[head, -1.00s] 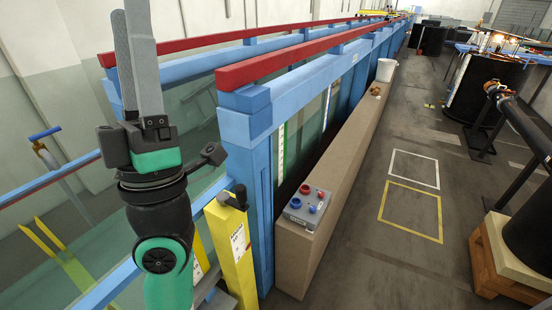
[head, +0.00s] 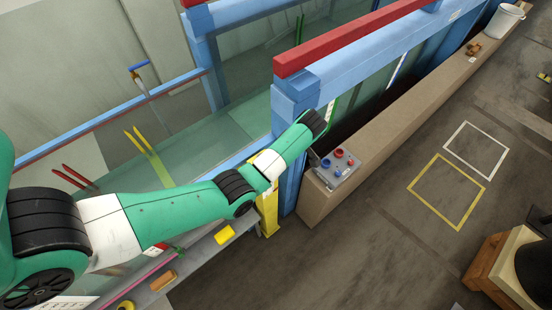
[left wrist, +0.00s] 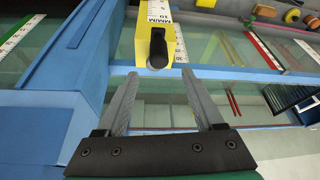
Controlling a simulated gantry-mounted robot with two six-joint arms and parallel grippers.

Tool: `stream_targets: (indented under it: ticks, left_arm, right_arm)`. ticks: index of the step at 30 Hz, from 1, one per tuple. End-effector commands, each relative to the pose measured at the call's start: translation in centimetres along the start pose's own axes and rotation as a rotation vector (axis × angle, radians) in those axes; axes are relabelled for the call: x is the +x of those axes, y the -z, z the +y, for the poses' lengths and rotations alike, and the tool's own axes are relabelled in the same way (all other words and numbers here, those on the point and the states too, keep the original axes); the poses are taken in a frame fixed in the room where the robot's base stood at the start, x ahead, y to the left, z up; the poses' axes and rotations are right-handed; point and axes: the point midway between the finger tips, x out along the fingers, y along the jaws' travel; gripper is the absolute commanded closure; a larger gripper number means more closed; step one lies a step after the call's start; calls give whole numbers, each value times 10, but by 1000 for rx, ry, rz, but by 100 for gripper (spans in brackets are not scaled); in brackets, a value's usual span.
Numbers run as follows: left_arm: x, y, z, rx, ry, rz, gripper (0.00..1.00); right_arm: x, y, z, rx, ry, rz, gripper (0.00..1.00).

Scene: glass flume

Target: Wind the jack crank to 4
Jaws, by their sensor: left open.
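The jack is a yellow post (head: 268,208) at the blue corner of the flume, partly hidden behind my left arm in the head view. In the left wrist view the yellow jack (left wrist: 173,47) carries a white strip with black marks. Its black crank handle (left wrist: 158,47) points towards the camera. My left gripper (left wrist: 160,76) is open and empty, with its two grey fingers just short of the handle, one to each side in the picture. A gap to the handle seems to remain. My right gripper is not in view.
A grey box with red and blue knobs (head: 336,168) sits on the brown ledge (head: 390,120), close to my left wrist. Blue flume beams (left wrist: 85,60) stand beside the jack. A shelf (head: 195,255) holds a yellow block (head: 225,234) and other small items.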

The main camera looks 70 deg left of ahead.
Motion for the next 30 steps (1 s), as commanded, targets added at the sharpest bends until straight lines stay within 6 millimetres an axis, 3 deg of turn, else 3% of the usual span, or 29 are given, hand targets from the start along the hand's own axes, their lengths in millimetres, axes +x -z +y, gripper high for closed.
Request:
stream_targets:
  ticks: [9,15,25,26,30]
  left_arm:
    - [70,0,-1,-3,3,1,31]
    - [100,0,0,-4,-1,1,31]
    - [106,0,1,-4,-4,1,31]
    - [106,0,1,-4,-4,1,33]
    - [106,0,1,-4,-4,1,58]
  right_arm:
    - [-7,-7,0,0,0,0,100]
    - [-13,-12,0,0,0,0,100]
    - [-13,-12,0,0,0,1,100]
    - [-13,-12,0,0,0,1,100]
    - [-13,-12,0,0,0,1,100]
